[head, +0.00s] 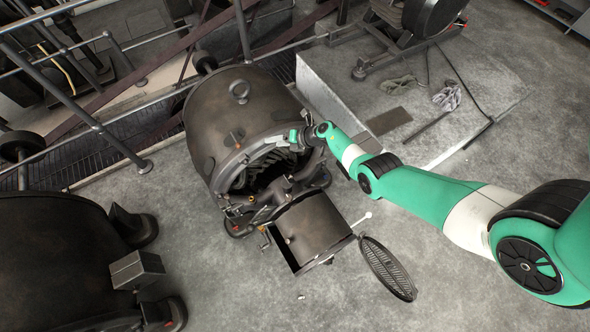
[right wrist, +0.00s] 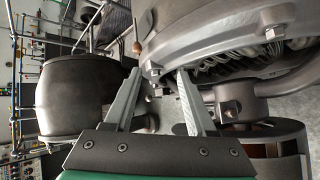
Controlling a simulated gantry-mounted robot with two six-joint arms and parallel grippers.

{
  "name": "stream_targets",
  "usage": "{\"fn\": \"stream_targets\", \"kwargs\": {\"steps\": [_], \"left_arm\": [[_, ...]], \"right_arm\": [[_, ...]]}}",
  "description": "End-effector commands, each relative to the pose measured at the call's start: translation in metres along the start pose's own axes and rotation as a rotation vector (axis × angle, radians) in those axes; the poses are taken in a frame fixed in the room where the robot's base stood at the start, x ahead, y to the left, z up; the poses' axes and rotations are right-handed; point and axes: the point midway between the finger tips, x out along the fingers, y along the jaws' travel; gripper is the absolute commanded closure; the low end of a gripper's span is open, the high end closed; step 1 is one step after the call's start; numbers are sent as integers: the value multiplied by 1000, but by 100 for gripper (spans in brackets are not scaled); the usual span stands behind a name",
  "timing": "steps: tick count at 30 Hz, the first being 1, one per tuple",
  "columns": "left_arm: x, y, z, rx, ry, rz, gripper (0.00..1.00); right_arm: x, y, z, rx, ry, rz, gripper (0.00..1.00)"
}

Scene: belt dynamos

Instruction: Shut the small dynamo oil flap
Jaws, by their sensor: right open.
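The dark metal dynamo (head: 225,100) stands in the middle of the head view, with its round end open on coils. My right gripper (head: 294,136) is at the upper right of that open rim. In the right wrist view, the jaws (right wrist: 155,76) are apart, with a bolt head on the casing (right wrist: 205,35) showing between their tips. I cannot tell whether they touch the casing. A small brown knob (right wrist: 137,46) stands on a thin stem just beyond the left finger. I cannot make out the oil flap for certain. My left gripper is out of view.
A box-like housing (head: 312,228) projects from the dynamo's front, with an oval slotted grille (head: 388,268) beside it. Another large dark machine (head: 50,260) stands at left. Railings (head: 85,118) run behind. The concrete floor at lower right is mostly clear.

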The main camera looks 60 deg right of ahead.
Motion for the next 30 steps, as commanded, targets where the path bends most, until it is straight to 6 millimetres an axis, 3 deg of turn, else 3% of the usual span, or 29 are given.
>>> {"fn": "stream_targets", "kwargs": {"steps": [1,2,5,9,12,15,23,30], "left_arm": [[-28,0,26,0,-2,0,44],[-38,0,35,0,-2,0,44],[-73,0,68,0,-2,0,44],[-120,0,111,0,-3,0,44],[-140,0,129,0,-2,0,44],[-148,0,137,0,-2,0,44],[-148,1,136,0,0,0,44],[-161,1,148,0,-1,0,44]], "right_arm": [[11,-28,-13,-63,-62,77,44],[9,-35,-17,-103,-106,124,44],[-7,-68,-40,-192,-274,252,44],[-38,-125,-93,-121,-455,337,44],[-42,-166,-134,-39,-485,310,44],[-37,-195,-163,23,-476,270,44],[-37,-198,-161,32,-481,261,44],[-2,-190,-145,27,-477,265,44]]}}
